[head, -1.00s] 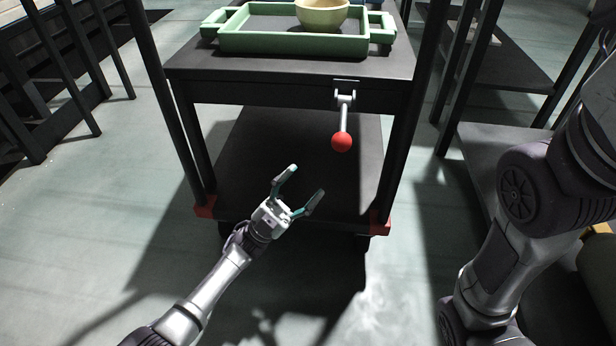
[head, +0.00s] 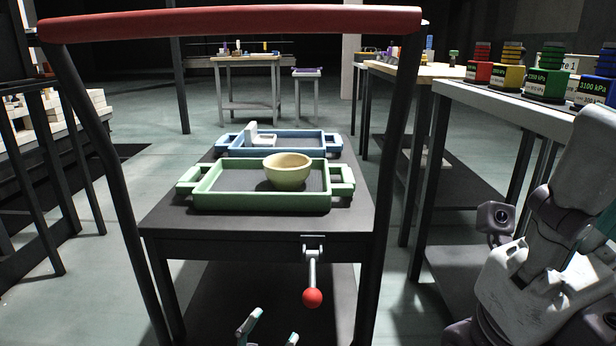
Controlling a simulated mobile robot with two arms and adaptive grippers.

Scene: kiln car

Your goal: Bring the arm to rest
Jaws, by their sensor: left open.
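My left gripper (head: 267,335) shows at the bottom edge of the head view, only its fingertips in frame. Its fingers are apart and nothing is between them. It is below and left of the red-knobbed lever (head: 312,285) on the near side of the kiln car (head: 160,222), apart from it. The lever hangs down. My right arm stands at the right edge of the view; its gripper cannot be made out.
The car carries a green tray (head: 262,202) with a yellow bowl (head: 287,172) and a blue tray (head: 334,146) with a white piece behind it. The car's red handle bar (head: 230,22) crosses above. A table (head: 470,92) with coloured weights is at right.

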